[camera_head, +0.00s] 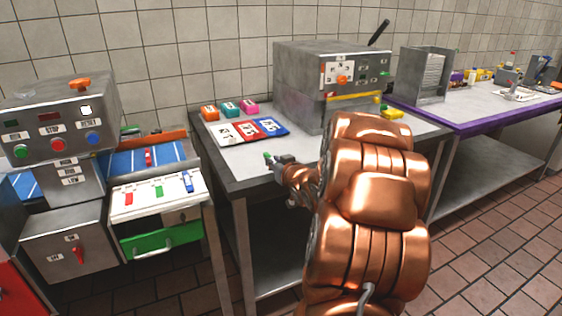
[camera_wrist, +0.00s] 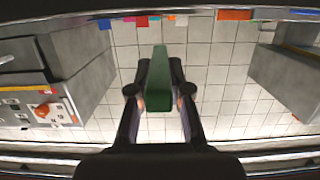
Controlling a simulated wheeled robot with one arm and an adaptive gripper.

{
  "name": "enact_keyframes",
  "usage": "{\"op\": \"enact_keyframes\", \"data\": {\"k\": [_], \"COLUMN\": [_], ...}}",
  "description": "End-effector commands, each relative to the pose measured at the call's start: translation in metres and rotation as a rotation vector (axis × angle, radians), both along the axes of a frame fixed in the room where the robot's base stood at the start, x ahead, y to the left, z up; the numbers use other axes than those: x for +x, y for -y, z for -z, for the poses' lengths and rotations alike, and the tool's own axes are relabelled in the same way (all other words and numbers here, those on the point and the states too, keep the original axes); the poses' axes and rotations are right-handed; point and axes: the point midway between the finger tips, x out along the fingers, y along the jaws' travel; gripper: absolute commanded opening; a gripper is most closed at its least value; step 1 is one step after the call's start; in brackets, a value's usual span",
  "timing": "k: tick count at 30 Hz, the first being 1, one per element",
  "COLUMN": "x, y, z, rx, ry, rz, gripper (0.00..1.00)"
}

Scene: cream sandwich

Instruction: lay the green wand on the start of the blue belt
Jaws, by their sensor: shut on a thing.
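My gripper (camera_head: 279,162) is shut on the green wand (camera_wrist: 160,75). In the wrist view the wand stands out between the two fingers (camera_wrist: 160,92), pointing away from the palm. In the head view only a small green tip (camera_head: 268,157) shows past the fingers, above the middle table's left part. The blue belt (camera_head: 125,163) is at the left behind the control box, apart from the gripper. A small red piece (camera_head: 149,157) lies on it. The control box hides part of the belt.
A white tray (camera_head: 145,200) with small red, green and blue pieces stands before the belt. The control box (camera_head: 62,118) has buttons. Number cards (camera_head: 247,131) and coloured blocks lie on the middle table (camera_head: 232,170). A steel machine (camera_head: 315,80) stands behind my arm.

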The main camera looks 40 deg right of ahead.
Motion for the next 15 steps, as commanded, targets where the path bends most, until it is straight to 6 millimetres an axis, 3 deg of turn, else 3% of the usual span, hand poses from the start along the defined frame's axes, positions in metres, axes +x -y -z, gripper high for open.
{"op": "enact_keyframes", "data": {"k": [9, 15], "x": [0.023, 0.031], "y": [0.042, 0.057], "z": [0.001, 0.006], "rx": [-0.004, 0.0], "ry": [0.003, 0.0], "rz": [0.002, 0.001], "gripper": [0.0, 0.0]}}
